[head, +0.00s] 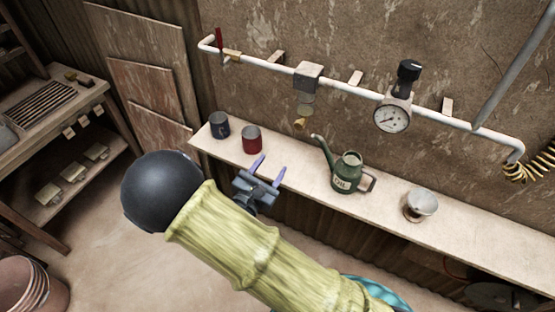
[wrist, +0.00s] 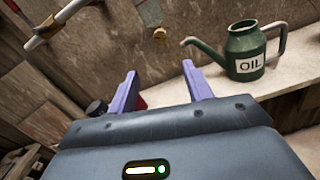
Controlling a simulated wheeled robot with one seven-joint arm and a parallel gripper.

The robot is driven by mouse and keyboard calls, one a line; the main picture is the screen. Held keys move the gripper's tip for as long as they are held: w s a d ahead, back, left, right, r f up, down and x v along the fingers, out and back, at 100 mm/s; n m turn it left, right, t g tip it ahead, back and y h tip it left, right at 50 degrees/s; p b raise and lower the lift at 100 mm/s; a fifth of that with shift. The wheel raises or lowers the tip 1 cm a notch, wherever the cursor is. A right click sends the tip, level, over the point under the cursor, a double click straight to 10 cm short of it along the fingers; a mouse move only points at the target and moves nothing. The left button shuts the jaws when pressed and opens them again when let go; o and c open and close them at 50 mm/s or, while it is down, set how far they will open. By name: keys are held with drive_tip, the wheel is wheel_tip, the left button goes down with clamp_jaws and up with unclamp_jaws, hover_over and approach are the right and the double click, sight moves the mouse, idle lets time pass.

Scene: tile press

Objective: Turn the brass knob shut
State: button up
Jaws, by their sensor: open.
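The small brass knob (head: 300,123) sits at the bottom of a filter with a clear bowl (head: 305,104), hanging from the white pipe (head: 345,88) on the wall. In the wrist view the brass knob (wrist: 159,36) shows above and beyond the gap between my fingers. My gripper (head: 271,164) is open and empty, with purple fingers pointing toward the wall. In the head view it is below and left of the knob, apart from it. The wrist view shows both fingers of my gripper (wrist: 160,70) spread with nothing between them. Whether the knob is open or shut cannot be told.
A gauge (head: 392,118) with a black knob and a red-handled valve (head: 220,42) are on the pipe.

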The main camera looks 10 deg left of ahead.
drive_tip(key=shift+s+a, duration=0.1)
drive_tip(key=shift+s, duration=0.15)
